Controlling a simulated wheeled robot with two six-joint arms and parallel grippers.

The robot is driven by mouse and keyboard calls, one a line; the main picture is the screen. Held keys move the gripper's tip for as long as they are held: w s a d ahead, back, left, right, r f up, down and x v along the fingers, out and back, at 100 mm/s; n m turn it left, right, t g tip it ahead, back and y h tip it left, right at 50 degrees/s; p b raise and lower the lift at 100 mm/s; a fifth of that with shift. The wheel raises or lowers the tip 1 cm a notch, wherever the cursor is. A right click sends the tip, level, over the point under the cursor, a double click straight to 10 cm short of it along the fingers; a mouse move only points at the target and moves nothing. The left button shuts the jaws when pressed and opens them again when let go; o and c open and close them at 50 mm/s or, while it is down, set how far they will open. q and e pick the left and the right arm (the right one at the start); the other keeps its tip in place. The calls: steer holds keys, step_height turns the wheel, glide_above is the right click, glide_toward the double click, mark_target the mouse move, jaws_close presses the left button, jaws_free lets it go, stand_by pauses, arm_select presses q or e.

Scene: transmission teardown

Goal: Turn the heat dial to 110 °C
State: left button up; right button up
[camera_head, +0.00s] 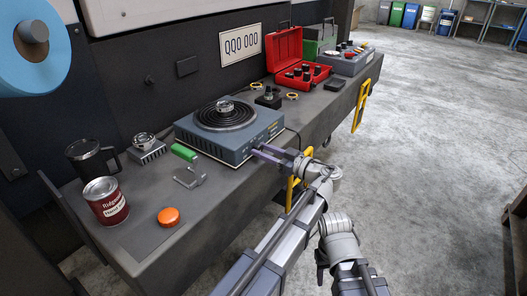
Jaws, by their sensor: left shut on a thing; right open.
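The hot plate (205,143) is a blue-grey box with a black coil (238,122) on top, standing on the dark bench. A small metal part (226,104) sits on the coil. My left gripper (259,151) is at the hot plate's front face, near its right end, shut on what appears to be the heat dial. The fingers hide the dial, and its setting and scale cannot be read. My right gripper (320,268) is low in front of the bench, open and away from everything; its fingers show only partly.
Yellow handles (308,154) project from the bench front.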

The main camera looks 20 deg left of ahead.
arm_select(q)
jaws_close()
